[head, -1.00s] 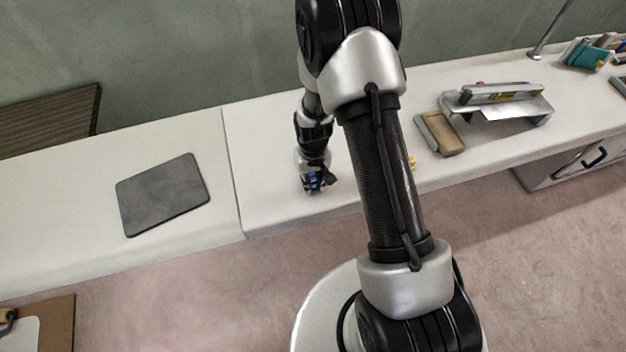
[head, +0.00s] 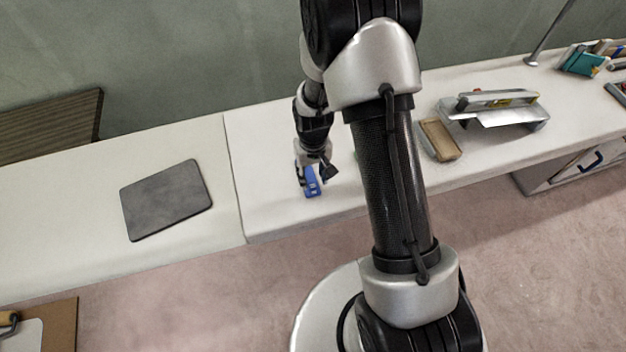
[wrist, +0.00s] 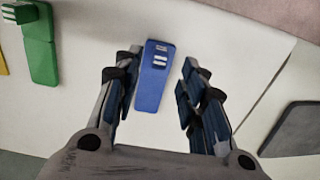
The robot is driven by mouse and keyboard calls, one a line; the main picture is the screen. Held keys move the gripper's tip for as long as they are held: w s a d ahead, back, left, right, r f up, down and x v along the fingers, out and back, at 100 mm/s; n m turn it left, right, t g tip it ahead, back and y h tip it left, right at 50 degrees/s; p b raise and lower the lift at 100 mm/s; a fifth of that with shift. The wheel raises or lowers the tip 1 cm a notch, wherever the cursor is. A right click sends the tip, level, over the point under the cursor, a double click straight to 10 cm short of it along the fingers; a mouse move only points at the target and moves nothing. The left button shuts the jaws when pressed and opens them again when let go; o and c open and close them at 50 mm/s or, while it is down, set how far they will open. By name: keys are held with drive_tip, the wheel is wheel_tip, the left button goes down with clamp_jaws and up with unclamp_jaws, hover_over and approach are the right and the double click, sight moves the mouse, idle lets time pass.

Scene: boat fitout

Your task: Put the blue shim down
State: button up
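The blue shim (head: 312,181) lies on the white bench top, near its front edge. In the wrist view the blue shim (wrist: 152,88) lies between my two fingers, with white marks near its far end. My gripper (head: 314,172) is open just above it; it also shows in the wrist view (wrist: 157,88). A clear gap separates the right finger from the shim. The left finger is very close to it, and I cannot tell whether they touch.
A green shim (wrist: 40,50) and part of a yellow one (wrist: 3,62) lie to the left in the wrist view. A dark grey mat (head: 166,199) lies left of the bench seam. A wooden block (head: 440,139) and a metal tool (head: 500,108) stand to the right.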

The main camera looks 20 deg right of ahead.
drive_tip(key=s+r+t+p, duration=0.1)
drive_tip(key=s+r, duration=0.2)
drive_tip(key=r, duration=0.9)
drive_tip(key=s+r+t, duration=0.1)
drive_tip(key=s+r, duration=0.2)
drive_tip(key=r, duration=1)
drive_tip(key=s+r+t, duration=0.1)
drive_tip(key=s+r, duration=0.4)
drive_tip(key=s, duration=0.2)
drive_tip(key=s+r+t, duration=0.1)
drive_tip(key=s+r, duration=0.3)
drive_tip(key=s, duration=0.4)
drive_tip(key=shift+s+r+t, duration=0.25)
drive_tip(key=shift+r+t, duration=0.05)
drive_tip(key=shift+r, duration=0.1)
drive_tip(key=shift+d, duration=0.1)
